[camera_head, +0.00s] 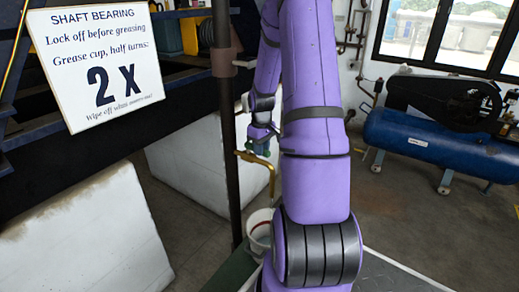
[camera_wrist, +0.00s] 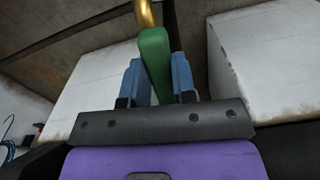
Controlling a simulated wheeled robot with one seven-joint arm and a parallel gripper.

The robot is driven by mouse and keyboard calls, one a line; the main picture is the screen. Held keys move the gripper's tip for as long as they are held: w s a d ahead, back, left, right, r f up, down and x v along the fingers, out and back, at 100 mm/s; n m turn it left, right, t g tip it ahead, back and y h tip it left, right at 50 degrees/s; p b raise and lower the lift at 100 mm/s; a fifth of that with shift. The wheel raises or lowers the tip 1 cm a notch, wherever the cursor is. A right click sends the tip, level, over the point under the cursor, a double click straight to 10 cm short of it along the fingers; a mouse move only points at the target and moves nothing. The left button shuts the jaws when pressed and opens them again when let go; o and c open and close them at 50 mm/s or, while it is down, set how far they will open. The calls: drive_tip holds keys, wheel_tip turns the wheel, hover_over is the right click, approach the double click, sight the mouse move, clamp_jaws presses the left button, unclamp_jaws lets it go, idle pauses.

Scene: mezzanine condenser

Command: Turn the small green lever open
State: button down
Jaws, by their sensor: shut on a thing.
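The small green lever (camera_wrist: 155,62) stands between the two blue fingers of my gripper (camera_wrist: 158,80) in the wrist view, and the gripper is shut on it. A brass pipe (camera_wrist: 146,13) shows just beyond the lever's far end. In the head view my gripper (camera_head: 262,146) is at the brass pipe (camera_head: 262,160), which runs right from the dark post and bends downward. The lever is mostly hidden there by my gripper and arm, and its angle is hard to tell.
A white bucket (camera_head: 260,232) stands below the pipe. A dark vertical post (camera_head: 228,130) is just left of it. White blocks (camera_head: 192,165) stand behind. A sign (camera_head: 100,65) hangs at upper left. A blue tank (camera_head: 430,142) lies at right, with open floor before it.

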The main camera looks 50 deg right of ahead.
drive_tip(key=shift+d, duration=0.15)
idle(0.4)
drive_tip(key=c, duration=0.9)
unclamp_jaws()
wheel_tip(320, 180, up, 11)
drive_tip(key=shift+f, duration=0.1)
